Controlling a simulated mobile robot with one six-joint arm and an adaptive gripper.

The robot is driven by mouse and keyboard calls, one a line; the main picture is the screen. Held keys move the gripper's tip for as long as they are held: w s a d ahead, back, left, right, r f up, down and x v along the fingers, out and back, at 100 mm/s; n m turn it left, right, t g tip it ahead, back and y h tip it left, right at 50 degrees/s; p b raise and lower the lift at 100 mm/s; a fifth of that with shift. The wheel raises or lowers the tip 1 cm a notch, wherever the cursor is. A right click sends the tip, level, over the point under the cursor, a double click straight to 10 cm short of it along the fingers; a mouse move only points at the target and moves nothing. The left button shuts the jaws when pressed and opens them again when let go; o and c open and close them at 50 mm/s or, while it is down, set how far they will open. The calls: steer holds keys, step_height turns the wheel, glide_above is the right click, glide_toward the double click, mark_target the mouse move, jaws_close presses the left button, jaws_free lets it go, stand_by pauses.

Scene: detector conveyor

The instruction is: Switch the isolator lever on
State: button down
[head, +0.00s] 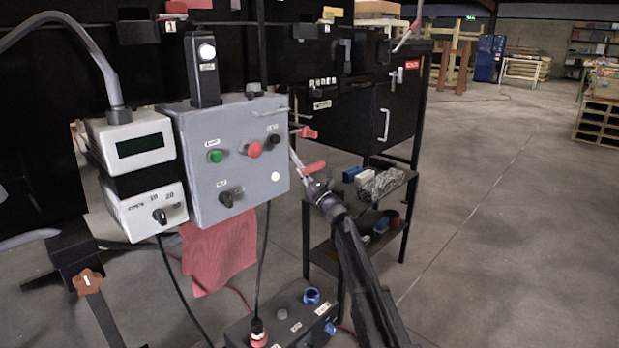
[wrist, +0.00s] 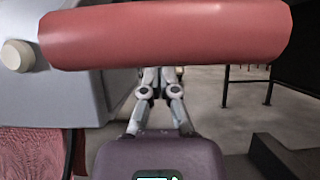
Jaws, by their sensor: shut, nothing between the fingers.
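The isolator lever (head: 315,167) has a red grip at the end of a thin pale arm. It sticks out from the right side of the grey control box (head: 225,190). In the wrist view the red grip (wrist: 165,36) lies nearly level across the top, very close to the camera. My gripper (head: 311,183) is right by the lever in the head view, just below its red grip. In the wrist view my gripper (wrist: 158,82) is shut and holds nothing. Its fingertips are partly hidden behind the grip. I cannot tell whether they touch it.
A smaller red handle (head: 309,132) sticks out above the lever. The box front carries a green button (head: 215,156), a red button (head: 254,150) and black knobs. A red cloth (head: 220,250) hangs below. A black shelf stand (head: 360,240) is behind my arm. Floor at right is open.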

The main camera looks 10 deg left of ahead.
mark_target(311, 172)
steer(key=shift+s+d+r+p, duration=0.3)
steer(key=shift+s+d, duration=0.35)
steer(key=shift+d, duration=0.15)
steer(key=shift+s+d+r+p, duration=0.15)
steer(key=shift+s+d+r, duration=0.15)
steer(key=shift+s+d, duration=0.4)
steer(key=shift+w, duration=0.15)
steer(key=shift+d+r+p, duration=0.15)
steer(key=shift+r+p, duration=0.1)
steer(key=shift+p, duration=0.1)
